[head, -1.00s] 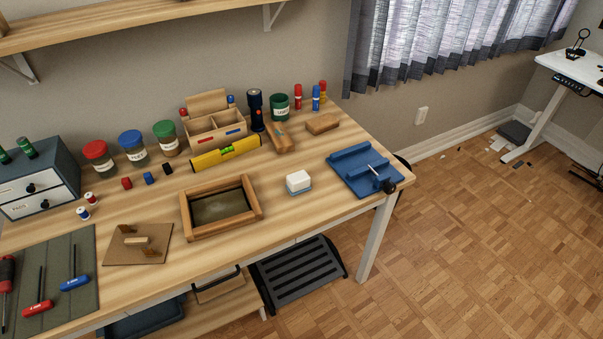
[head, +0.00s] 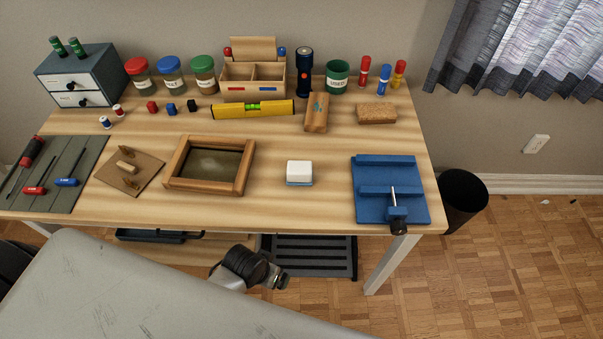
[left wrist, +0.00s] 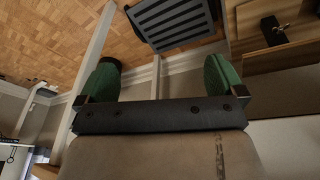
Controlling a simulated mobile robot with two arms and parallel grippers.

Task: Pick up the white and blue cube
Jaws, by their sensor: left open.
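The white and blue cube (head: 299,173) is a small block with a white top and a blue base. It sits alone on the wooden desk, between the wooden-framed tray and the blue vise-like fixture. In the left wrist view my left gripper (left wrist: 161,72) is open, with its two green fingers wide apart and nothing between them. In the head view my left arm comes in at the bottom, in front of the desk's front edge and well short of the cube; its fingers cannot be made out there. The left wrist view does not show the cube. My right gripper is not in view.
The wooden-framed tray (head: 249,178) stands left of the cube and the blue fixture (head: 389,205) right of it. A yellow level (head: 232,110), a wood block (head: 316,113) and a brush-like block (head: 377,114) lie behind. Desktop around the cube is clear. A footrest (left wrist: 172,17) is below.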

